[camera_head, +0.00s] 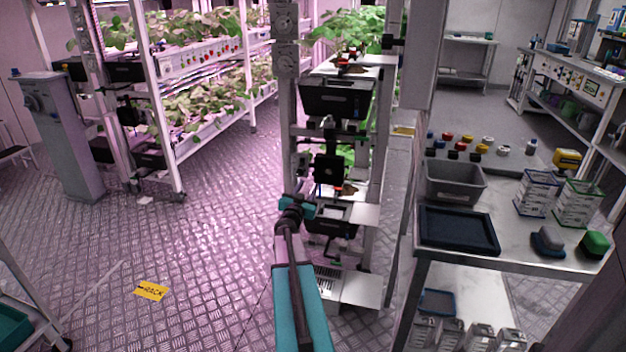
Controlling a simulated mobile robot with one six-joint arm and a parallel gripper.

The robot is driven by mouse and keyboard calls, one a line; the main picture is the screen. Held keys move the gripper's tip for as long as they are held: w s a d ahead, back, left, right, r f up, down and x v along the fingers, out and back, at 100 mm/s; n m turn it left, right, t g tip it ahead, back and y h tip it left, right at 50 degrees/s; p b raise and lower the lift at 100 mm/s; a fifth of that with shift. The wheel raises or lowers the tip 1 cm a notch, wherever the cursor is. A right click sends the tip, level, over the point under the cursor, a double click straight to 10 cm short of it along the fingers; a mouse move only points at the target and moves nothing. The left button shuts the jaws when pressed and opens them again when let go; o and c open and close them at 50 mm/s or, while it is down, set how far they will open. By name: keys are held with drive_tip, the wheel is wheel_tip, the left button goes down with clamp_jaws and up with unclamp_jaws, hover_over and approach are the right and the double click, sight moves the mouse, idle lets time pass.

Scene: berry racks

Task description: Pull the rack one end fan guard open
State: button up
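The near rack stands upright at the picture's centre, its grey end post (287,120) facing me. Square grey fan-like housings (285,58) sit high on that post. Black box-shaped units (335,98) are mounted one above another at this rack end. I cannot tell which part is the fan guard, or whether it is open. My teal arm reaches up from the bottom, and its wrist end with my gripper (304,207) is in front of the lower rack end. The fingers are too small and dark to make out, and I cannot tell whether they touch anything.
A steel bench (462,268) on the right holds a grey bin (454,181), a dark tray (458,230) and cartons (537,193). Another plant rack (196,141) stands at the left. A yellow floor label (151,291) lies on open metal floor.

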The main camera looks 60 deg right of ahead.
sight(315, 174)
drive_tip(key=shift+b+x, duration=0.6)
drive_tip(key=shift+x, duration=3.55)
drive_tip(key=shift+c, duration=0.4)
clamp_jaws()
